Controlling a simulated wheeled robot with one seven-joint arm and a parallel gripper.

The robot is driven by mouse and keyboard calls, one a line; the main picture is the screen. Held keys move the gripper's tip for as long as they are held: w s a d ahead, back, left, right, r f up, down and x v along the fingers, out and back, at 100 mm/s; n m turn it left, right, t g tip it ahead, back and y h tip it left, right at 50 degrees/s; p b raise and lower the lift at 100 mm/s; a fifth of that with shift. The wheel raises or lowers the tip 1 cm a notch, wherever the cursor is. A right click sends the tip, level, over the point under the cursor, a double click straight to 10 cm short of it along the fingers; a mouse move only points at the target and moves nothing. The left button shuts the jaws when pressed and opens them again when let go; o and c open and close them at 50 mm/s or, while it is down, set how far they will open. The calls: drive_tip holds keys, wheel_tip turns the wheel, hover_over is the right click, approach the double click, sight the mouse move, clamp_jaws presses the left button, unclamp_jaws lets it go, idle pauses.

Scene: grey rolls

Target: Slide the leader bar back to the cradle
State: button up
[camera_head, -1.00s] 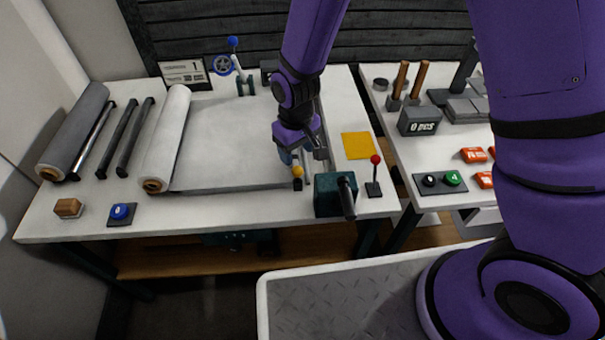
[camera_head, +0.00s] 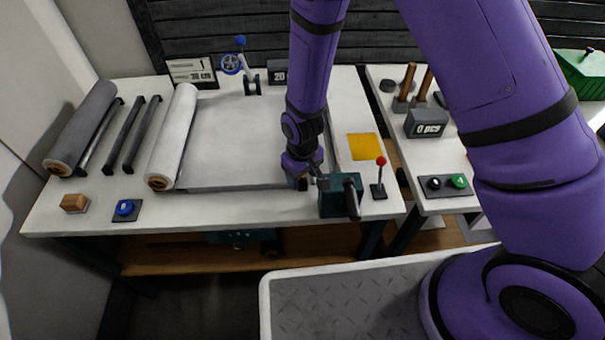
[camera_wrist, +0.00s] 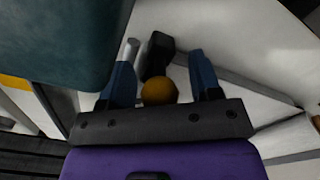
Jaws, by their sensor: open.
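My gripper (camera_head: 303,180) is low over the right end of the unrolled grey-white sheet (camera_head: 240,145), at the front of the table. In the wrist view, my gripper's two blue fingers (camera_wrist: 163,72) stand apart on either side of an orange knob (camera_wrist: 158,91). The knob appears to belong to the leader bar, with a black block (camera_wrist: 157,55) close by. I cannot tell whether the fingers touch it. In the head view my gripper hides the knob and most of the bar. The white roll (camera_head: 178,130) lies left of the sheet. I cannot clearly identify the cradle.
A dark teal box with a black handle (camera_head: 341,196) stands just right of my gripper. A red-knobbed lever (camera_head: 380,178) and yellow square (camera_head: 364,146) lie beyond it. A grey roll (camera_head: 82,130), a blue button (camera_head: 125,208) and a wooden block (camera_head: 75,202) are at left.

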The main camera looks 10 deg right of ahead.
drive_tip(key=shift+c, duration=0.2)
clamp_jaws()
drive_tip(key=a, duration=2)
drive_tip(key=w+a, duration=0.1)
drive_tip(key=a, duration=1)
drive_tip(key=shift+a+r, duration=0.1)
drive_tip(key=shift+o, duration=0.2)
unclamp_jaws()
drive_tip(key=shift+a, duration=0.15)
